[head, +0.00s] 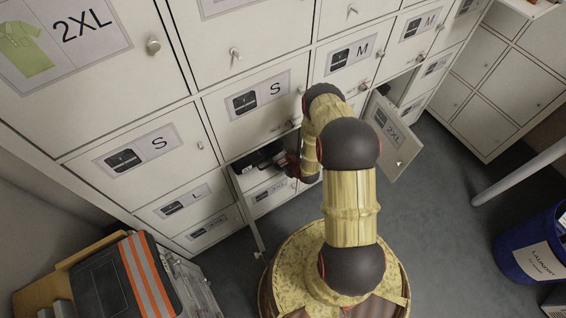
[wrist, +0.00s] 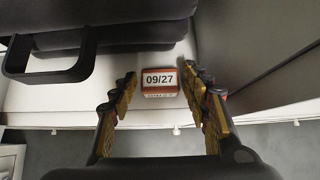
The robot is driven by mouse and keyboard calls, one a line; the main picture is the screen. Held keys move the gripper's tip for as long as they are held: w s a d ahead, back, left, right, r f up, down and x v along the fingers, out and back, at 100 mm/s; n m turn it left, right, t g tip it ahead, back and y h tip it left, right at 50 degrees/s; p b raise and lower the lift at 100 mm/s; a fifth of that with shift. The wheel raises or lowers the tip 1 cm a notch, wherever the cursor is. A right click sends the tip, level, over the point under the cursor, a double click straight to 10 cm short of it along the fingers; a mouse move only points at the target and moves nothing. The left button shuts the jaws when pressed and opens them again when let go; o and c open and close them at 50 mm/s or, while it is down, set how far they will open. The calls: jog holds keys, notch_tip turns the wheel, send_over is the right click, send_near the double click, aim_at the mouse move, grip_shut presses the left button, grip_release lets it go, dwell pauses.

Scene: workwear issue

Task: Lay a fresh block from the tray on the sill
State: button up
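A small orange-brown block (wrist: 160,91) with a white label reading "09/27" sits on a pale surface (wrist: 60,105) in the wrist view. This looks like the floor or sill of an open locker compartment. My gripper (wrist: 160,76) is open, with one finger on each side of the block and narrow gaps that appear to remain. In the head view my gripper (head: 289,163) reaches into the open compartment below an "S" door, and the block cannot be made out there. I cannot identify the tray in either view.
A black item with a loop handle (wrist: 45,72) lies just left of the block. An open "2XL" door (head: 392,140) hangs right of my arm. A blue laundry bin (head: 535,245) stands at right, and folded dark workwear with orange stripes (head: 125,280) lies at lower left.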

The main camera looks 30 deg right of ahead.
jog(key=shift+o, duration=0.7)
jog(key=shift+r, duration=0.1)
jog(key=shift+r+p, duration=0.2)
jog(key=shift+p, duration=0.1)
jog(key=p+v, duration=0.3)
jog(key=v, duration=0.9)
jog(key=shift+f, duration=0.15)
jog(key=shift+a, duration=0.1)
